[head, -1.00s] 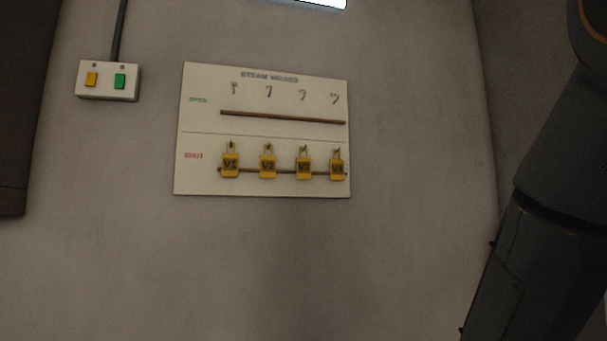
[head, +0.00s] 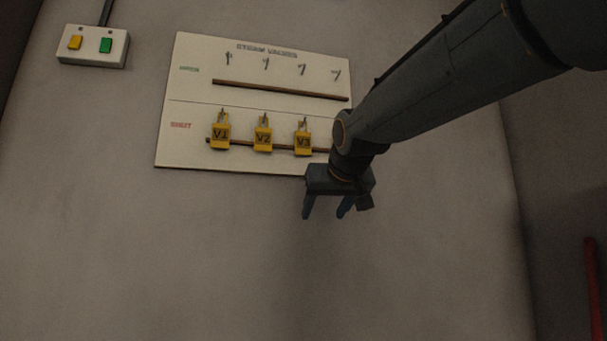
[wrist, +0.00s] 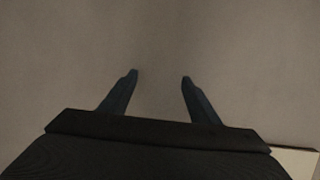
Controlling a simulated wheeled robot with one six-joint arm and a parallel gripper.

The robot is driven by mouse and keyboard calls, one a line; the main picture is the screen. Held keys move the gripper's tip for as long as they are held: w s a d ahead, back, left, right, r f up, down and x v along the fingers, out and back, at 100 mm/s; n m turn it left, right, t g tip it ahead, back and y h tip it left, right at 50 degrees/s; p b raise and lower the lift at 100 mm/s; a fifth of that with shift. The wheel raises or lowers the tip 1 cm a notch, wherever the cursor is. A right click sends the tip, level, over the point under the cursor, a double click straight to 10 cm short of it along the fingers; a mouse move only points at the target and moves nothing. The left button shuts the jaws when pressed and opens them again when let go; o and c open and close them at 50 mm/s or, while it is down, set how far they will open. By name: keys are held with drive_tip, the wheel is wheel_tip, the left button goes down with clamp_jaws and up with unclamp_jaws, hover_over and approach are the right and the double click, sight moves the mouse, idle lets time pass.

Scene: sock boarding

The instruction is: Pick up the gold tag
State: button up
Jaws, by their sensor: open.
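Yellow-gold tags marked V1 (head: 220,135), V2 (head: 263,139) and V3 (head: 303,142) hang from hooks in the lower SHUT row of a white steam valves board (head: 190,150) in the head view. The place to the right of V3 is hidden behind my arm. My gripper (head: 323,214) is open and empty, fingers pointing down, at the board's lower right edge in the picture. In the wrist view its two fingers (wrist: 158,76) are apart with only bare wall between them; no tag shows there.
The upper OPEN row of hooks (head: 265,64) is empty, above a brown rail (head: 280,90). A switch box (head: 93,46) with yellow and green buttons is at the upper left. A red pipe (head: 594,290) stands at the lower right. The wall below the board is bare.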

sight(303, 135)
drive_tip(key=s+a+r+t+y+b, duration=0.1)
drive_tip(key=s+r+t+b, duration=0.15)
drive_tip(key=r, duration=0.75)
drive_tip(key=s+a+r+t+y+b, duration=0.15)
drive_tip(key=s+r, duration=0.25)
drive_tip(key=r, duration=0.5)
drive_tip(key=p+x, duration=0.1)
drive_tip(key=x, duration=0.3)
drive_tip(key=p+x, duration=0.1)
drive_tip(key=x, duration=0.3)
drive_tip(key=shift+d, duration=0.2)
drive_tip(key=c, duration=1.1)
drive_tip(key=shift+r, duration=0.15)
drive_tip(key=s+d+r, duration=0.2)
drive_tip(key=s+r, duration=0.2)
drive_tip(key=s, duration=0.2)
drive_tip(key=s+d+r, duration=0.1)
drive_tip(key=s+r, duration=0.2)
drive_tip(key=s, duration=0.4)
drive_tip(key=shift+s+d+r, duration=0.25)
drive_tip(key=shift+d+r, duration=0.15)
